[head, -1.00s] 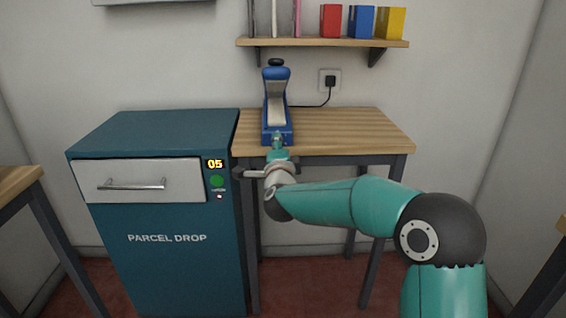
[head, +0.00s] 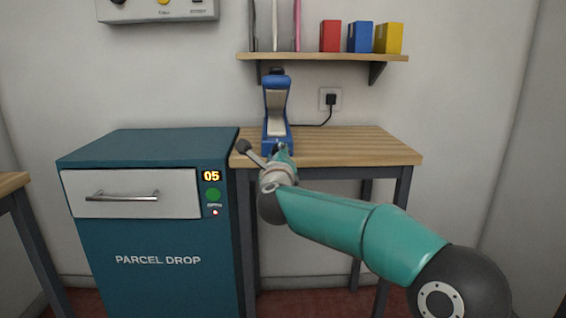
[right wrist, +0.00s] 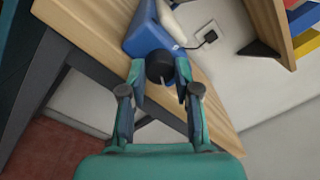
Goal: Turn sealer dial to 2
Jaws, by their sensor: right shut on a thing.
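The blue sealer (head: 276,112) stands on the wooden table near its left end, plugged in by a black cord. Its black dial (right wrist: 159,66) shows in the right wrist view on the sealer's front, with a pale pointer line on it. My right gripper (right wrist: 160,78) has its two fingers on either side of the dial and is shut on it. In the head view the right gripper (head: 282,150) is at the sealer's front base and hides the dial. The dial's numbers cannot be read. My left gripper is not in view.
The teal parcel drop cabinet (head: 150,240) stands just left of the table (head: 350,147). A shelf (head: 320,57) with red, blue and yellow boxes hangs above. A wall outlet (head: 330,99) is behind the sealer. The table's right half is clear.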

